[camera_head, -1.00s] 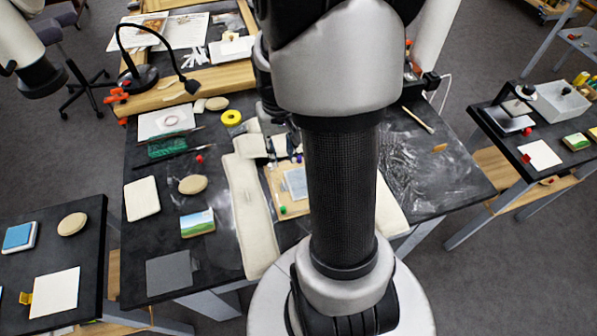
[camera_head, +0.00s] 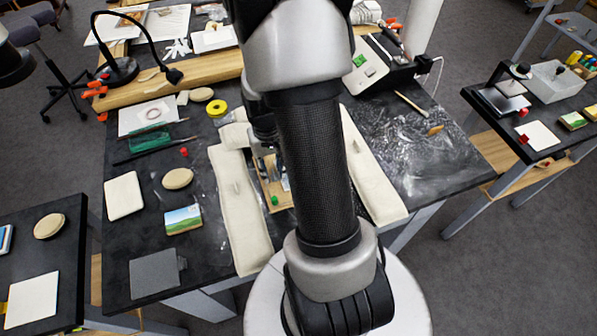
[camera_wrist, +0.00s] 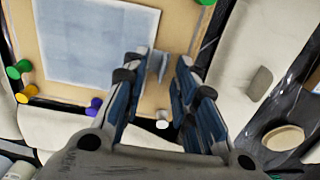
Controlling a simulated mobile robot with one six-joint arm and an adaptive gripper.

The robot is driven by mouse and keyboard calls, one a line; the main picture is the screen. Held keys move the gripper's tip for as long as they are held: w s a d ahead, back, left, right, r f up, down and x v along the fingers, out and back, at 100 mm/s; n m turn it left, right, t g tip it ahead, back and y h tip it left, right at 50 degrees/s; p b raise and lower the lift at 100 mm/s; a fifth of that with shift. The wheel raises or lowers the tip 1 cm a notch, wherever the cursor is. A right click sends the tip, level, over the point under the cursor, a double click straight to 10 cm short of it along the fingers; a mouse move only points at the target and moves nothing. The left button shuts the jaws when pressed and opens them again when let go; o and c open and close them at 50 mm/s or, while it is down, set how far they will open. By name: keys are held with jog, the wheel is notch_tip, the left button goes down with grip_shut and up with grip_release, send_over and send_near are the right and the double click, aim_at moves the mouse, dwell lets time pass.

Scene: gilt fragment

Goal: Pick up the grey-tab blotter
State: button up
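A pale blue-grey sheet (camera_wrist: 95,40) with a small upright grey tab (camera_wrist: 161,64) at its edge, which looks like the grey-tab blotter, lies on a tan board (camera_wrist: 178,20). In the head view my arm hides most of this sheet. My gripper (camera_wrist: 168,60) is open, its fingers pointing at the board, with the tab close to the left finger in the wrist view. I cannot tell whether finger and tab touch. A dark grey square with a grey side tab (camera_head: 155,274) also lies at the table's front left.
Coloured pins, such as a green one (camera_wrist: 22,68) and a white one (camera_wrist: 162,122), stand around the board. Long cream pads (camera_head: 238,210) (camera_head: 372,170) flank it. A landscape picture (camera_head: 183,219) and a stone (camera_head: 177,179) lie to the left.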

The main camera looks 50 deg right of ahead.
jog(key=shift+r, duration=0.1)
grip_shut()
jog(key=shift+r, duration=0.1)
dwell(0.4)
